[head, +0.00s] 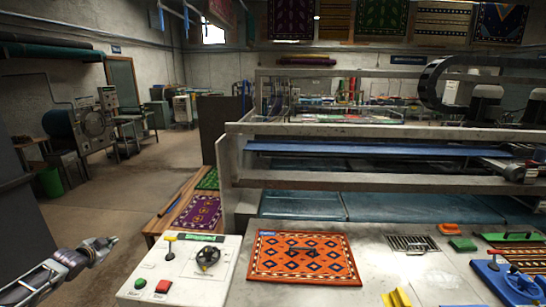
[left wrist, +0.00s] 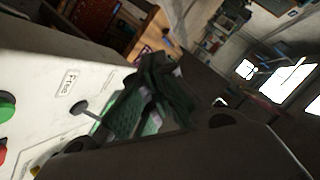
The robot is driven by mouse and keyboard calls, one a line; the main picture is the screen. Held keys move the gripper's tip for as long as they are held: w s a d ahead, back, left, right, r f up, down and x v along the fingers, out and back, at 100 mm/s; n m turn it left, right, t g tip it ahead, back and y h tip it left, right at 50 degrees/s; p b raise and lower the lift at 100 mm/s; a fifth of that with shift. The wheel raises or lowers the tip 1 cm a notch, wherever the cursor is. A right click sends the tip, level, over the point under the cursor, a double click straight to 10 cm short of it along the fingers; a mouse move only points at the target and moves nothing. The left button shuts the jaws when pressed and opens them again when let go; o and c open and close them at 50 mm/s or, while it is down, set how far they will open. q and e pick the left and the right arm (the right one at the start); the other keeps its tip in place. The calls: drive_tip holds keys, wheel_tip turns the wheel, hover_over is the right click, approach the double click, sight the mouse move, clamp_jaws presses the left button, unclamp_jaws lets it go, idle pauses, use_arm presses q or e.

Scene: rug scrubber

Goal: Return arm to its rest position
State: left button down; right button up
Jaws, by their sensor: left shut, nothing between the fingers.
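My left gripper (head: 104,244) is at the lower left of the head view, shut and empty. It is held in the air left of the white control box (head: 205,250), apart from it. In the left wrist view my dark gripper (left wrist: 158,92) hides part of the box's panel. My right gripper is not in view.
An orange patterned rug (head: 304,277) lies on the counter right of the box. A metal-framed machine with a blue bar (head: 375,149) stands behind. A purple rug (head: 197,213) lies on a wooden bench. The floor (head: 110,200) beyond my left gripper is clear.

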use_arm(q)
drive_tip(key=s+a+f+n+g+y, duration=0.1)
drive_tip(key=s+a+f, duration=0.15)
drive_tip(key=f, duration=0.75)
drive_tip(key=s+a+f+g+y, duration=0.1)
drive_tip(key=s+f, duration=0.2)
drive_tip(key=f, duration=0.7)
drive_tip(key=s+d+f+g, duration=0.2)
drive_tip(key=s+d+f, duration=0.2)
drive_tip(key=s+f, duration=0.55)
drive_tip(key=s+d+f+g, duration=0.1)
drive_tip(key=s+d+f, duration=0.5)
drive_tip(key=f, duration=0.7)
drive_tip(key=s+d+f+n+g+h+b, duration=0.1)
drive_tip(key=s+d+f+g, duration=0.1)
drive_tip(key=s+d+f, duration=0.75)
drive_tip(key=s+d+f+n+g+h, duration=0.15)
drive_tip(key=s+d+f, duration=0.4)
drive_tip(key=s, duration=0.65)
drive_tip(key=s+d+f+g+h, duration=0.1)
drive_tip(key=s+d+f, duration=0.2)
drive_tip(key=s+d, duration=0.4)
drive_tip(key=s+d+f+g+h, duration=0.1)
drive_tip(key=s+d+f, duration=0.2)
drive_tip(key=s+d, duration=0.4)
drive_tip(key=s+b, duration=0.1)
drive_tip(key=s, duration=0.7)
drive_tip(key=shift+s+d+g, duration=0.15)
drive_tip(key=shift+d+g, duration=0.1)
drive_tip(key=shift+g, duration=0.1)
